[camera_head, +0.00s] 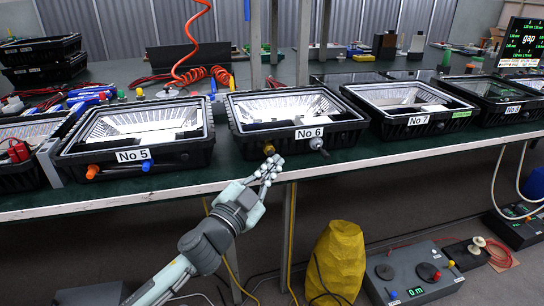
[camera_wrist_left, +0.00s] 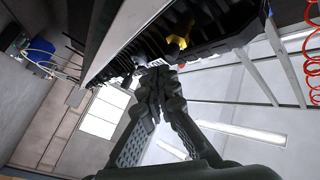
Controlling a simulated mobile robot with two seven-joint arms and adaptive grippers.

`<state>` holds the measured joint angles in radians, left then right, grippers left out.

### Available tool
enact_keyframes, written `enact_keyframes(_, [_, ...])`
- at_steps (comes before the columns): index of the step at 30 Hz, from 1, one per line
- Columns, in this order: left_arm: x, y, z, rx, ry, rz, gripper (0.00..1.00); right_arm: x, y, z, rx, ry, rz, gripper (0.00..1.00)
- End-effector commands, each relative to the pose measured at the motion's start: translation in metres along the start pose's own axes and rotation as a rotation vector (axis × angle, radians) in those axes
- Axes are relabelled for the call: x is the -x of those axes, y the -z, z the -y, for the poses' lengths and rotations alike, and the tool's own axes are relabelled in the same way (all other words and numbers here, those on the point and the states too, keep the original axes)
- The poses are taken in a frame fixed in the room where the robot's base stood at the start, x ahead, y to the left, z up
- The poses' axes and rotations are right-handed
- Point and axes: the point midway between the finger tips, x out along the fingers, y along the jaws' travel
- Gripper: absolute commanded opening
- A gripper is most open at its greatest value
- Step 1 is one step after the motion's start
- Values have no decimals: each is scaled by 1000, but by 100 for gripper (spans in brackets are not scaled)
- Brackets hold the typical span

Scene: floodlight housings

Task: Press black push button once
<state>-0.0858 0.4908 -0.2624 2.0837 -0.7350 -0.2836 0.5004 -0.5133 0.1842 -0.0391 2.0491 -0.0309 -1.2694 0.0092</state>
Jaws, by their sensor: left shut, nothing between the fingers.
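My left gripper (camera_head: 271,168) is shut and empty, just below the front face of the housing labelled No 6 (camera_head: 298,134). Its closed fingers also show in the left wrist view (camera_wrist_left: 155,78). A yellow fitting (camera_head: 268,148) on that housing is just above the fingertips, and a dark grey fitting (camera_head: 317,143) is to their right. I cannot tell whether they touch anything. A round black button-like part (camera_head: 385,271) is on a grey control box (camera_head: 407,260) on the floor at lower right, well away from the gripper. My right gripper is not in view.
Housings No 5 (camera_head: 131,156) and No 7 (camera_head: 417,120) flank No 6 along the front edge of the green bench (camera_head: 182,184). A yellow sack (camera_head: 338,262) stands on the floor below. A coiled red hose (camera_head: 197,74) hangs behind the housings.

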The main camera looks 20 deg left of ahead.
Motion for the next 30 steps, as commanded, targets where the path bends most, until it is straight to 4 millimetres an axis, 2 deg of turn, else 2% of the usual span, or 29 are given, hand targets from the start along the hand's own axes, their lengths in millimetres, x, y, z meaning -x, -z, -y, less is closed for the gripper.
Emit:
enact_keyframes(19, [38,27,-28,2,-1,0,0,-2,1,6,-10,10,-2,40])
enact_keyframes(30, [42,31,-30,-1,0,0,0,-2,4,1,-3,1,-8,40])
